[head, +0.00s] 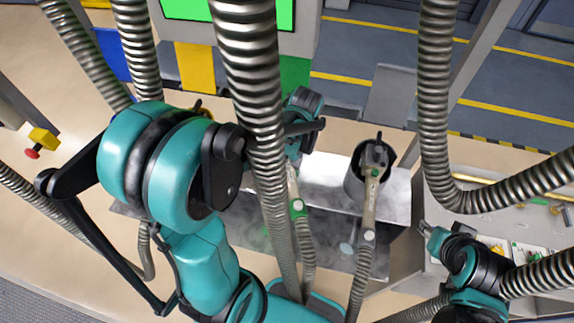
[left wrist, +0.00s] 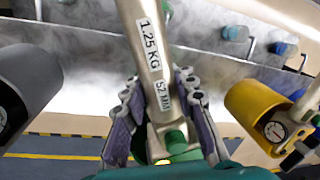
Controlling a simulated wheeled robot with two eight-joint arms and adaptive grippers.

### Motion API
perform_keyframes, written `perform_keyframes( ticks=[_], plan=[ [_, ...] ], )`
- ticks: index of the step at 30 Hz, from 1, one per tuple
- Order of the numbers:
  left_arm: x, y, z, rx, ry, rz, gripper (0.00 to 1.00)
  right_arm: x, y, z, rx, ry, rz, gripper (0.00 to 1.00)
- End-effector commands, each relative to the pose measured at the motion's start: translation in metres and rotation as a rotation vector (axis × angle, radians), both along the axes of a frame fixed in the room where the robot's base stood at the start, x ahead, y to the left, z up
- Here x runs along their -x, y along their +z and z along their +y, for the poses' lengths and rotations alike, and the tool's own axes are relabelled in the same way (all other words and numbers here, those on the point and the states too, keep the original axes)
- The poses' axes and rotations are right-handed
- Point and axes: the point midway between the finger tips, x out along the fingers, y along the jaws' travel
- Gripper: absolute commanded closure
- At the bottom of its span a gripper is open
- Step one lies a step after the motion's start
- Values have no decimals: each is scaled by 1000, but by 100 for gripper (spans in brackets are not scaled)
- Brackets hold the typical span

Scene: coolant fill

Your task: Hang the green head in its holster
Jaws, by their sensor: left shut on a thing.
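My left gripper (head: 303,122) is shut on the green head, seen closely in the left wrist view (left wrist: 160,110). The green head (left wrist: 152,60) is a metal tube labelled 1.25 KG and 52 MM, with green parts (left wrist: 178,142) by the fingers. In the head view the green head (head: 297,206) shows a green button, and a ribbed hose runs down from it. My arm and a thick hose hide part of it. No green holster can be made out for certain. My right gripper (head: 428,232) is at the lower right; its fingers are too small to read.
A grey-marked head (head: 370,190) sits in a dark round holster (head: 354,186) to the right. The left wrist view shows a yellow cylinder (left wrist: 258,100) with a gauge and a dark grey cylinder (left wrist: 22,85). A misty metal trough (head: 330,203) lies below. Thick hoses hang across the view.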

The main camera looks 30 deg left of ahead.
Motion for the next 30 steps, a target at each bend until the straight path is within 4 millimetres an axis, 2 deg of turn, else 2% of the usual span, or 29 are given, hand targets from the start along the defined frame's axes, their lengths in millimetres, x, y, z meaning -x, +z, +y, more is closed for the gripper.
perform_keyframes(
  ticks=[17,30],
  plan=[
    [0,-1,0,0,0,0,100,0,-2,0,0,0,0,60],
    [0,-10,0,0,0,0,100,0,-10,0,0,0,0,60]
  ],
)
